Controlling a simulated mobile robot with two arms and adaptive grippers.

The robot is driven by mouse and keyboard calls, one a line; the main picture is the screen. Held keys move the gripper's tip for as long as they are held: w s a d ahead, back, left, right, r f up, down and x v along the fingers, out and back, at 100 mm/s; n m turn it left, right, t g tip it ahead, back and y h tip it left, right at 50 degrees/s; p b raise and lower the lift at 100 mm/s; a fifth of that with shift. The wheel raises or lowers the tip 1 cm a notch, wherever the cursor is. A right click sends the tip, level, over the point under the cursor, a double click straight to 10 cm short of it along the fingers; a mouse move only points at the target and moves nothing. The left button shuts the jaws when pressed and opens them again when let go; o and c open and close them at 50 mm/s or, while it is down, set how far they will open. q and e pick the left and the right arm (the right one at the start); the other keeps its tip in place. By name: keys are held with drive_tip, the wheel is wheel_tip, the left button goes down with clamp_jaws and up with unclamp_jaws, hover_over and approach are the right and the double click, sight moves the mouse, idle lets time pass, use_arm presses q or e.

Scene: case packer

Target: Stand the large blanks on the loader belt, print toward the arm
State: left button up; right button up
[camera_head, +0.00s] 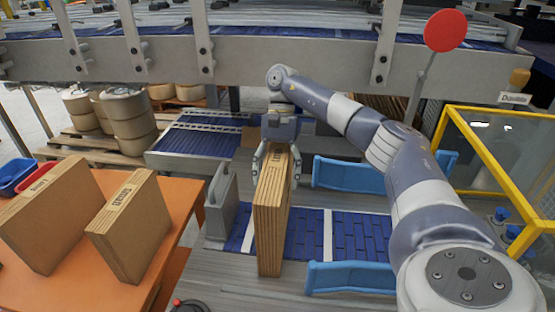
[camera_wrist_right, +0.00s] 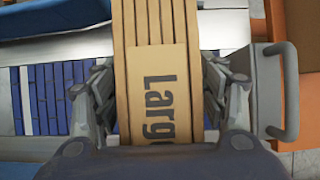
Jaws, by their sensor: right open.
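A stack of large blanks (camera_head: 271,220) stands upright on the blue loader belt (camera_head: 355,234), close to a grey metal plate with a handle (camera_head: 220,200). Its top edge carries the print "Large", which shows in the right wrist view on the blanks (camera_wrist_right: 158,95). My right gripper (camera_head: 277,172) is over the top of this stack, open, with one finger on each side. The fingers also show in the right wrist view (camera_wrist_right: 160,105). My left gripper is not in view.
Two more cardboard bundles, a nearer one (camera_head: 132,228) and a left one (camera_head: 48,218), stand on the orange table (camera_head: 178,205). Blue guides (camera_head: 350,277) and (camera_head: 348,174) flank the belt at right. A yellow-framed guard (camera_head: 480,150) stands further right. A metal beam (camera_head: 300,62) crosses behind.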

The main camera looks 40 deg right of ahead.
sight(280, 146)
drive_tip(key=p+v, duration=0.5)
drive_tip(key=v, duration=0.5)
drive_tip(key=shift+d+r+p, duration=0.1)
drive_tip(key=shift+r+p, duration=0.3)
drive_tip(key=shift+w+d+r+p, duration=0.25)
drive_tip(key=shift+d+r+p, duration=0.1)
drive_tip(key=shift+r, duration=0.15)
